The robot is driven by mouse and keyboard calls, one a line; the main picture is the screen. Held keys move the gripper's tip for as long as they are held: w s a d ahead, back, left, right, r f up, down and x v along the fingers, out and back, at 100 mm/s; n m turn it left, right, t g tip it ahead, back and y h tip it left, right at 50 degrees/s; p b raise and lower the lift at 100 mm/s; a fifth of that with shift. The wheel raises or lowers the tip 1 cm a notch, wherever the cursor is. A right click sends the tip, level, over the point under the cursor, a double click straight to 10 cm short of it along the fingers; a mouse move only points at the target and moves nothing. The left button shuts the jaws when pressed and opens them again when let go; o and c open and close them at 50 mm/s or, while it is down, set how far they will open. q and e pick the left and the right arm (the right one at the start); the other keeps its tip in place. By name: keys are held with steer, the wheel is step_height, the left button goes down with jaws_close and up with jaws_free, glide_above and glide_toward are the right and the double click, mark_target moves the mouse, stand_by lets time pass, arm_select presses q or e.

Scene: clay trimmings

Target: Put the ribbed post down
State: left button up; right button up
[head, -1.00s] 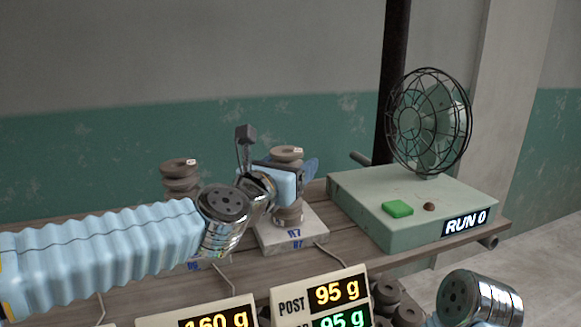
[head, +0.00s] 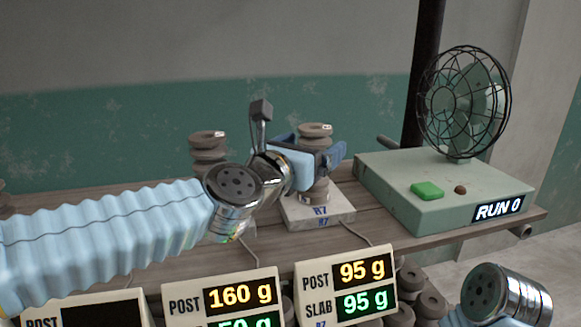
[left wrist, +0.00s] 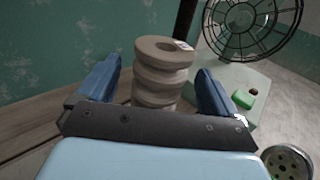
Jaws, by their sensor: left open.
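The ribbed post (head: 315,131) is a grey-brown stacked-ring clay piece. It stands upright on a pale slab (head: 330,209) marked R7. My left gripper (head: 326,158) is open, with its blue fingers on either side of the post; part of the post is hidden behind the gripper. In the left wrist view the post (left wrist: 162,72) stands between the two spread blue fingers, with a gap visible beside the right one. Its base is hidden by the gripper body. My right gripper is not in view; a shiny link of mine shows at lower right.
Another ribbed post (head: 208,141) stands to the left. A green fan base (head: 455,180) with a caged fan (head: 462,100) stands right. A readout (head: 346,285) shows post 95 g and slab 95 g; another (head: 222,300) shows 160 g. Several clay pieces (head: 425,300) lie below.

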arm_select(q)
steer(key=b+v, duration=0.2)
steer(key=v, duration=0.6)
steer(key=shift+s, duration=0.25)
steer(key=shift+a, duration=0.15)
